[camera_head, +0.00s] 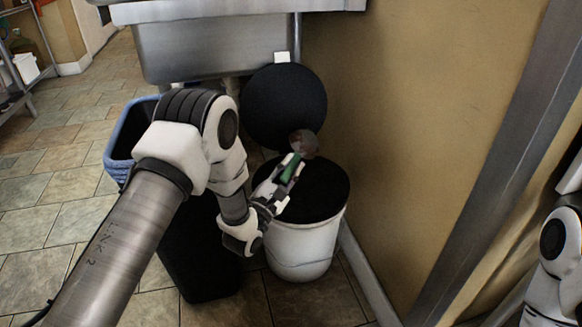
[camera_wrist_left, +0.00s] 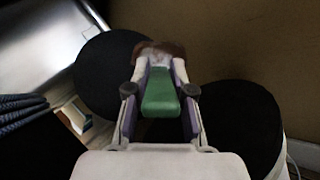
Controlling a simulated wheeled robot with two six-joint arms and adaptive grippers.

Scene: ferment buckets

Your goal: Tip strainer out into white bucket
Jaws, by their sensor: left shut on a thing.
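My left gripper (camera_head: 285,180) is shut on the green handle of the strainer (camera_head: 304,143). The strainer's round brownish-grey head sticks out beyond the fingertips, above the back of the white bucket. In the left wrist view the green handle (camera_wrist_left: 160,93) lies between the fingers (camera_wrist_left: 160,75), with the brown head past the tips, partly hidden. The white bucket (camera_head: 302,248) stands on the floor by the wall. Its top shows as a dark disc, also in the left wrist view (camera_wrist_left: 238,125); I cannot tell whether this is a cover or the dark inside. The strainer's contents are not clear.
A black round disc (camera_head: 270,108) stands upright behind the bucket, below a metal sink (camera_head: 210,48). A blue-rimmed bin (camera_head: 122,150) and a black bin (camera_head: 200,268) are left of it. The tan wall (camera_head: 400,130) is close on the right. Tiled floor is open at left.

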